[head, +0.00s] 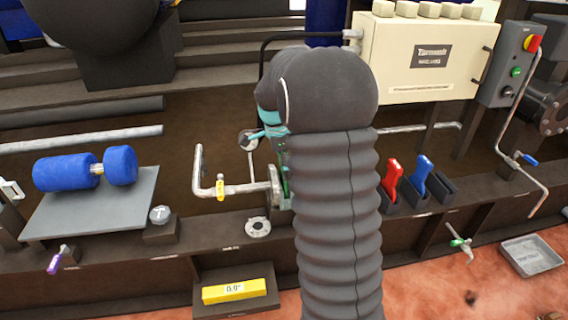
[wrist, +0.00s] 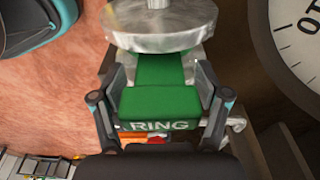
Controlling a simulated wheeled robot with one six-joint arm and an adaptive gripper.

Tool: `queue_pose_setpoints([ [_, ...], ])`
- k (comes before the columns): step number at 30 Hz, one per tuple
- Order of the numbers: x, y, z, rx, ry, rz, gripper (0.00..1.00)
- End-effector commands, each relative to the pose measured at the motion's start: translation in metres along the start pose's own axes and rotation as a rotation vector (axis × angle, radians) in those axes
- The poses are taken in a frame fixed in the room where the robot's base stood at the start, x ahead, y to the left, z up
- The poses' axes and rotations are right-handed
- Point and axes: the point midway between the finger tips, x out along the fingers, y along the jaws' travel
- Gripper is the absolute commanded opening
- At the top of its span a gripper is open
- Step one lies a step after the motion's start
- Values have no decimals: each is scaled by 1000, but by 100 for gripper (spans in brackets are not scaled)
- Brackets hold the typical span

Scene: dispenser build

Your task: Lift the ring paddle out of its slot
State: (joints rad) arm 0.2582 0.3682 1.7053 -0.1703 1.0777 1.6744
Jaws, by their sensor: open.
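The green ring paddle (wrist: 165,104), marked RING, sits in the middle of the wrist view, below a round metal disc (wrist: 160,32). My gripper (wrist: 162,78) is open, with one finger on each side of the paddle's green block. I cannot tell whether the fingers touch it. In the head view a strip of green (head: 285,172) shows beside the metal flange (head: 273,188), left of my arm. The slot and the gripper's fingers are mostly hidden there.
A gauge (wrist: 296,42) is close on the right in the wrist view. A pipe with a yellow-handled valve (head: 220,188) meets the flange from the left. Red (head: 392,177) and blue (head: 421,174) handles stand in dark holders right of my arm.

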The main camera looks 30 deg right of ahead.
Motion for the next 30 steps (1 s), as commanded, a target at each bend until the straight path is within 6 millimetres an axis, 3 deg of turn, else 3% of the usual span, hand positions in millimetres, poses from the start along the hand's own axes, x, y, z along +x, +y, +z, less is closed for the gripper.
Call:
queue_pose_setpoints([
  [1,0,0,0,0,0,0,75],
  [2,0,0,0,0,0,0,68],
  [9,0,0,0,0,0,0,8],
  [30,-22,0,-3,0,0,-2,6],
])
